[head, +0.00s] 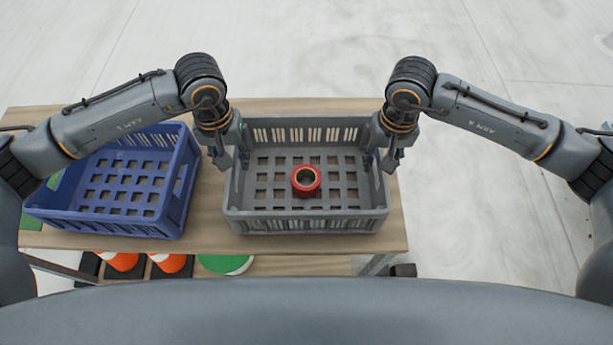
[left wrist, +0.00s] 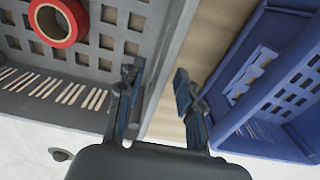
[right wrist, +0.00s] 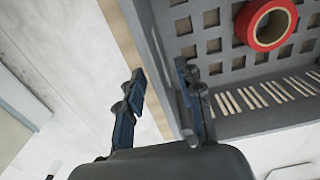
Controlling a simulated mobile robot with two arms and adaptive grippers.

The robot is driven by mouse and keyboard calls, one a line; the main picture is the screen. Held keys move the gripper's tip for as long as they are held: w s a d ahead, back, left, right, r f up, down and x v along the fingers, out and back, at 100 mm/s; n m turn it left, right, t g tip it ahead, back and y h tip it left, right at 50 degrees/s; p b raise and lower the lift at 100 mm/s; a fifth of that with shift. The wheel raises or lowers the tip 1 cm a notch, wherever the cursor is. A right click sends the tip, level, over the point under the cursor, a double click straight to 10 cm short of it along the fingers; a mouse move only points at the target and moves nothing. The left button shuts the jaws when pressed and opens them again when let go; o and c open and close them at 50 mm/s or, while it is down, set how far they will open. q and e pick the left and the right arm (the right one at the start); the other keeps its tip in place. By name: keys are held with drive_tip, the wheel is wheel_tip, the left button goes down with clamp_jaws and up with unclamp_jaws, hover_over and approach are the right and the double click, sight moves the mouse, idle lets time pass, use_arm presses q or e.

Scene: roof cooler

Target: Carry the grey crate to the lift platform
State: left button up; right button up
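The grey crate (head: 305,226) stands on the right part of a wooden table, with a red tape roll (head: 306,181) inside it. My left gripper (head: 231,158) is at the crate's left wall, pointing down. In the left wrist view its open fingers (left wrist: 157,92) are apart on either side of that wall (left wrist: 172,50). My right gripper (head: 381,160) is at the right wall. In the right wrist view its open fingers (right wrist: 160,85) also stand either side of the wall (right wrist: 150,50). Neither is seen clamped on it. The lift platform cannot be made out.
A blue crate (head: 172,213) stands on the table (head: 330,248) close to the left of the grey crate, with a narrow gap between. Orange cones (head: 168,264) and a green disc (head: 226,264) lie below the table's front edge. Pale floor lies clear to the right.

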use_arm(q)
drive_tip(key=shift+c, duration=0.2)
use_arm(e)
drive_tip(key=shift+c, duration=0.2)
use_arm(q)
clamp_jaws()
use_arm(e)
clamp_jaws()
use_arm(q)
drive_tip(key=shift+r, duration=0.15)
use_arm(e)
drive_tip(key=shift+r, duration=0.15)
